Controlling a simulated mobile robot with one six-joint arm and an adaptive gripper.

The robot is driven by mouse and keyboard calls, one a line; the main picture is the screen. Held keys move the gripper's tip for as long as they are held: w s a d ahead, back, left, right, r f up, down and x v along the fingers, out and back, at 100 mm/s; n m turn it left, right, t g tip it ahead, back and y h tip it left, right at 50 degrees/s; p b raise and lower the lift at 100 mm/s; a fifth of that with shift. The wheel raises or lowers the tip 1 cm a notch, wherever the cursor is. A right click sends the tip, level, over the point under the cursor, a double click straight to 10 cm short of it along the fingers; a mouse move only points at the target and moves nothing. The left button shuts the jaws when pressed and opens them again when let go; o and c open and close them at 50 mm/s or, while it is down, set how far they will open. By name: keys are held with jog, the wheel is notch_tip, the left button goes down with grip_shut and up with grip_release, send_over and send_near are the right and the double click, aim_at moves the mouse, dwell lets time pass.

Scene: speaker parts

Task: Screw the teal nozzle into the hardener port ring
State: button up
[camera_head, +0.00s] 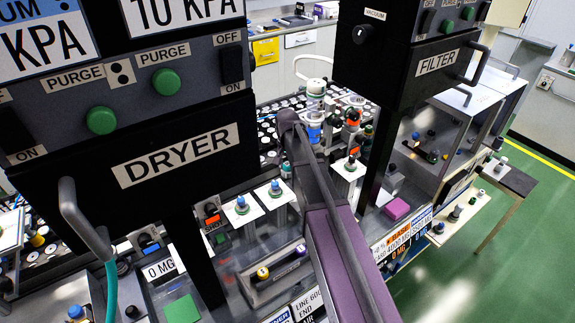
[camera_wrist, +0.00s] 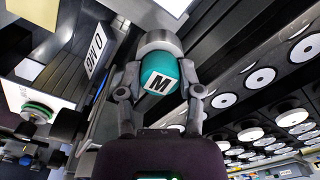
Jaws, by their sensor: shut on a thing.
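The teal nozzle (camera_wrist: 160,80), with a white label reading M, is between the fingers of my gripper (camera_wrist: 161,93) in the wrist view. The fingers are shut on it from both sides. A grey round part (camera_wrist: 160,43) sits directly beyond the nozzle, in line with it. I cannot tell whether this is the hardener port ring, or whether the nozzle is touching or threaded into it. In the head view my purple arm reaches toward the bench, and I cannot make out the nozzle or the gripper there.
Rows of white-topped round parts (camera_wrist: 252,132) lie to the right in the wrist view. In the head view, the black DRYER box (camera_head: 170,150) stands close on the left and the FILTER box (camera_head: 425,70) at upper right. Open green floor (camera_head: 520,240) lies to the right.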

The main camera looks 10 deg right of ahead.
jog(key=shift+m, duration=0.9)
jog(key=o, duration=0.6)
jog(key=shift+o, duration=0.2)
jog(key=shift+n, duration=0.9)
jog(key=shift+n, duration=0.9)
